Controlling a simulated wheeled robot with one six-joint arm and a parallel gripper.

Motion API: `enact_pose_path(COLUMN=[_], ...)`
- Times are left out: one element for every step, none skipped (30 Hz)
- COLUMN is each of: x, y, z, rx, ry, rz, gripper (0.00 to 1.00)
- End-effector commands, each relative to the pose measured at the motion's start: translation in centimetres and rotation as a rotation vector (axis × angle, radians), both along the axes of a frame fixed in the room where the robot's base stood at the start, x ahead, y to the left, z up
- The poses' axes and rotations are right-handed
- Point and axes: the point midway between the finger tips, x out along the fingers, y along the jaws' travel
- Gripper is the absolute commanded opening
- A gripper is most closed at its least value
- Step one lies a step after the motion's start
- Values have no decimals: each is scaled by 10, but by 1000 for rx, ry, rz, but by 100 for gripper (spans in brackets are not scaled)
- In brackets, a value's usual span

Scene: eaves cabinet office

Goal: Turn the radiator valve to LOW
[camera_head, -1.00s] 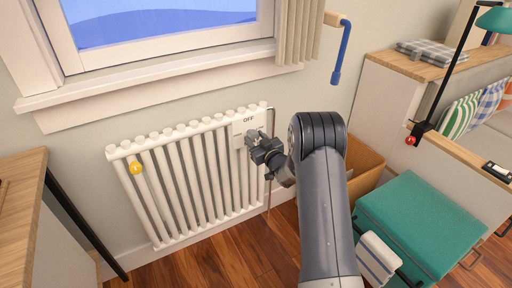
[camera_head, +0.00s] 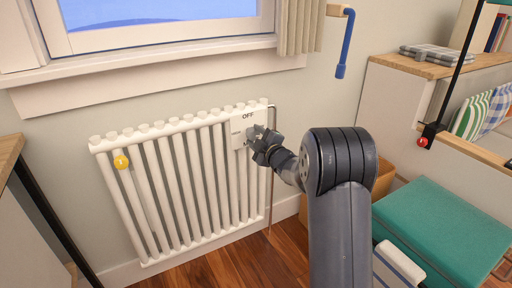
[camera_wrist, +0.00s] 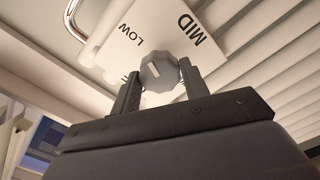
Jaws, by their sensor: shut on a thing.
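The radiator valve is a grey faceted knob (camera_wrist: 160,72) on a white plate (camera_wrist: 120,38) at the radiator's upper right corner. The plate reads LOW and MID in the wrist view; another label is mostly hidden behind a finger. In the head view the plate (camera_head: 238,127) shows OFF at its top. A pale mark lies on the left part of the knob's face; I cannot tell exactly which word it points to. My gripper (camera_wrist: 160,84) is shut on the knob, one finger on each side. In the head view my gripper (camera_head: 259,141) covers the knob.
The white radiator (camera_head: 185,185) stands under the window sill (camera_head: 150,75). A thin pipe runs down its right side. A blue-handled crank (camera_head: 345,45) hangs above right. A cardboard box (camera_head: 384,178) and a teal-topped seat (camera_head: 445,228) are to the right.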

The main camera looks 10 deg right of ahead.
Motion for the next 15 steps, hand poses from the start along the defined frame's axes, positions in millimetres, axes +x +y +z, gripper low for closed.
enact_pose_path(x=[0, 0, 0, 0, 0, 0, 0, 0, 0, 0, 0, 0, 0, 0, 0], y=[1, 1, 1, 1, 1, 1, 1, 1, 1, 1, 1, 1, 1, 1, 1], z=[-4, -4, -4, -3, -3, -3, -2, -2, -2, -2, -2, -2, -1, -1, -1], rx=[-36, -58, -86, -106, -124, -147, -162, -178, -195, -210, -221, -235, -244, -253, -262], ry=[-15, -22, -30, -36, -42, -50, -55, -60, -65, -70, -74, -77, -80, -83, -86], rz=[1, 1, 1, 1, 1, 1, 1, 1, 1, 1, 1, 2, 2, 2, 2], gripper=[20, 20, 20, 20, 20, 20, 20, 20, 20, 20, 20, 20, 20, 20, 20])
